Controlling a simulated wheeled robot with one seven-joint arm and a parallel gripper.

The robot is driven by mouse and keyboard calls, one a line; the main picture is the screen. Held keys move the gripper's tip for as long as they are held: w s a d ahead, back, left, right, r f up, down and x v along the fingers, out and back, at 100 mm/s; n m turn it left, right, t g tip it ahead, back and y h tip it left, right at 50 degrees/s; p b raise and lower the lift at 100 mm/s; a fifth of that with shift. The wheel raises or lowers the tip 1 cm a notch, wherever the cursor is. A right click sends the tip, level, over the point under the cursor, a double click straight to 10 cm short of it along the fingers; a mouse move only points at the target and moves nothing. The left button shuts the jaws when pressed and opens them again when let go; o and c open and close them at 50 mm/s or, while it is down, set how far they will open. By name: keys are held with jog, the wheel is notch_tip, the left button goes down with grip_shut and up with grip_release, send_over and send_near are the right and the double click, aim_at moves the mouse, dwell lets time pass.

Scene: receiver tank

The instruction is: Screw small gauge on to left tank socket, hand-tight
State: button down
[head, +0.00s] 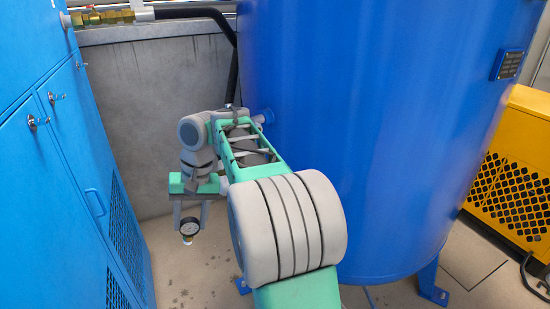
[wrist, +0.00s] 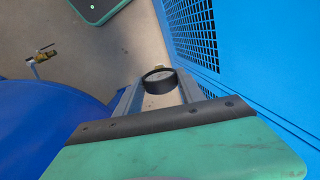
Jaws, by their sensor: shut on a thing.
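The small gauge (head: 189,228) has a round pale dial, a dark rim and a brass-coloured lower end. My gripper (head: 190,221) is shut on it and holds it in the air, fingers pointing down, left of the tank. In the wrist view the dark ring of the gauge (wrist: 158,82) sits between the two grey fingers of my gripper (wrist: 157,92). The big blue tank (head: 380,130) stands to the right of my gripper, well apart from the gauge. A short blue stub (head: 265,117) sticks out of its left side, partly behind my arm; I cannot tell whether it is the socket.
A blue cabinet (head: 75,150) with handles and grilles stands close on the left. A grey wall (head: 145,120) with brass fittings (head: 108,16) and a black hose is behind. A yellow machine (head: 515,170) stands at right.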

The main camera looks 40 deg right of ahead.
jog(key=w+d+r+m+t+b, duration=0.1)
jog(key=w+d+m+t+b, duration=0.25)
jog(key=d+m+t, duration=0.35)
jog(key=w+d+m+t+b, duration=0.2)
jog(key=d+m+t+b, duration=0.25)
jog(key=d, duration=0.45)
jog(key=s+d+r+m+t+h+b, duration=0.55)
jog(key=d+r+h, duration=0.25)
jog(key=d, duration=0.4)
jog(key=shift+g, duration=0.3)
jog(key=shift+p+x, duration=0.9)
jog(key=shift+x, duration=1.35)
jog(key=shift+d, duration=0.15)
